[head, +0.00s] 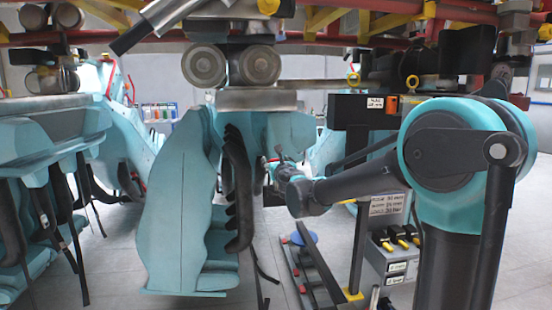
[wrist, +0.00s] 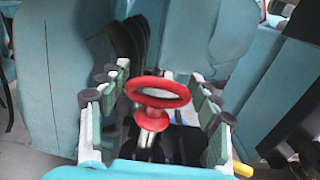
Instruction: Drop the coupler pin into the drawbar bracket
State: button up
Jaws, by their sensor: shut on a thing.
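The coupler pin (wrist: 158,101) has a red ring handle and a red collar. In the wrist view it sits between the two fingers of my gripper (wrist: 155,97), which is shut on it. In the head view my gripper (head: 268,168) is small, at the end of my arm, just right of a teal coaster seat. I cannot clearly pick out the drawbar bracket in either view. A grey metal bar (head: 318,86) runs between the hanging cars above my gripper.
Teal seats (head: 178,215) with black restraints hang close on the left. Red and yellow track (head: 330,20) runs overhead. A grey cabinet (head: 392,262) with yellow-and-black handles stands lower right. A dark rail frame (head: 315,262) with a blue disc lies on the floor.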

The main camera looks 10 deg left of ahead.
jog(key=shift+f, duration=3.25)
jog(key=o, duration=1.6)
jog(key=shift+c, duration=0.2)
jog(key=shift+s, duration=0.1)
jog(key=v, duration=1.2)
